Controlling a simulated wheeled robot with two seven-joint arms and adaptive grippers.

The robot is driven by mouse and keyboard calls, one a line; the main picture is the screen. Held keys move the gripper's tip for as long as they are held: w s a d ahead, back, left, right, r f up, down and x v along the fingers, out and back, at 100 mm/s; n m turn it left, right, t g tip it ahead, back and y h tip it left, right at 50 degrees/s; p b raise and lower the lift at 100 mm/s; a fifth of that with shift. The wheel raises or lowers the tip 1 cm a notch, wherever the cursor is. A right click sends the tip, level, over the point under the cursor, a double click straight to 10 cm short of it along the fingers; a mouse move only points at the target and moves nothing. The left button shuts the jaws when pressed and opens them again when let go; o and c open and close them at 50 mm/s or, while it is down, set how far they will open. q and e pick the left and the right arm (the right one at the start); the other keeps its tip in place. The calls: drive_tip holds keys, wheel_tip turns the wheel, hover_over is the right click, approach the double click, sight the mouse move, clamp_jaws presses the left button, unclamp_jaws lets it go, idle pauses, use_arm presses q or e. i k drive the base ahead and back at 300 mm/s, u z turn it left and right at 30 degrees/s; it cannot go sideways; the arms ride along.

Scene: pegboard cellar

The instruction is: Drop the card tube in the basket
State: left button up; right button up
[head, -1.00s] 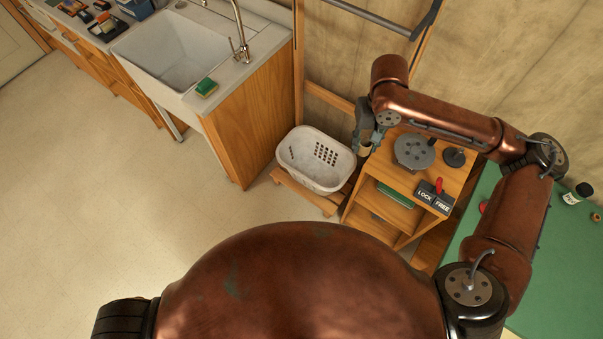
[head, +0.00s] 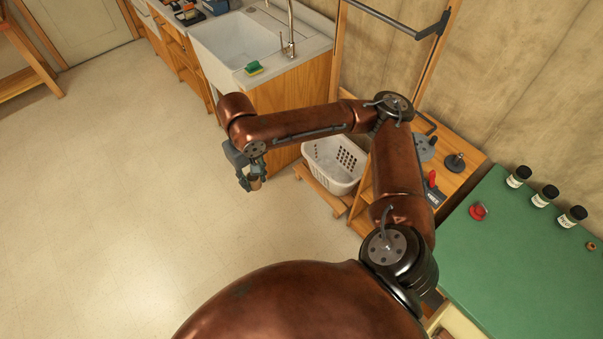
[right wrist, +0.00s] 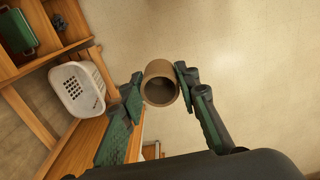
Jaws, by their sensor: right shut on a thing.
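The card tube (right wrist: 160,83) is a short brown hollow cylinder, seen end-on between my right gripper's fingers in the right wrist view. My right gripper (head: 252,180) is shut on it and holds it above the bare floor, left of the basket in the head view. The tube (head: 255,184) shows there only as a small brown piece below the fingers. The white basket (head: 334,167) has slotted sides and stands on a low wooden stand; it looks empty. It also shows at the left of the right wrist view (right wrist: 77,88). My left gripper is out of view.
The sink cabinet (head: 292,98) stands behind my right forearm. A wooden shelf unit (head: 458,178) with a lever is right of the basket. A green-topped table (head: 520,255) with several jars is at the right. The floor (head: 130,200) at the left is clear.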

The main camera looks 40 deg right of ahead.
sight(335, 177)
drive_tip(key=u, duration=0.15)
drive_tip(key=i, duration=0.85)
drive_tip(key=z, duration=0.35)
drive_tip(key=i, duration=1.15)
drive_tip(key=z, duration=1.55)
drive_tip(key=i, duration=0.65)
drive_tip(key=z, duration=0.7)
